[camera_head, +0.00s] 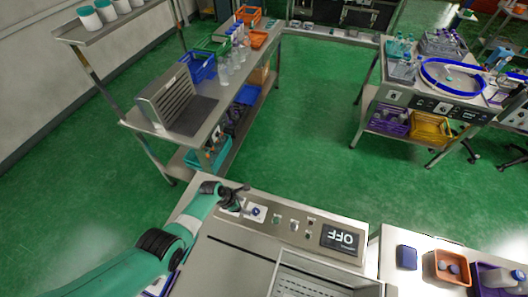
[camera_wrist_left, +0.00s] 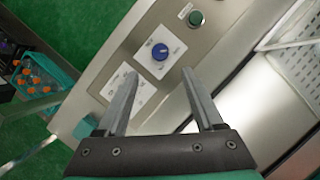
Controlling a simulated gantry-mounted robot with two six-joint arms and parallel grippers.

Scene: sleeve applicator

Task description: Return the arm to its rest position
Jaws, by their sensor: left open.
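My left arm is teal and comes in from the lower left in the head view. My left gripper (camera_head: 240,201) hangs over the control panel of a metal machine (camera_head: 225,265). In the left wrist view its two fingers (camera_wrist_left: 158,98) are spread apart with nothing between them. A blue knob (camera_wrist_left: 160,51) on a white plate lies beyond the fingertips, apart from them. The display (camera_head: 342,239) on the machine reads OFF, upside down in the head view. My right gripper is not in view.
A green button (camera_wrist_left: 196,18) sits near the knob. A steel table (camera_head: 205,110) with bins and bottles stands at the upper left. A workstation with a blue ring (camera_head: 455,93) is at the right. An orange tray (camera_head: 446,279) stands right of the machine. Green floor between is clear.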

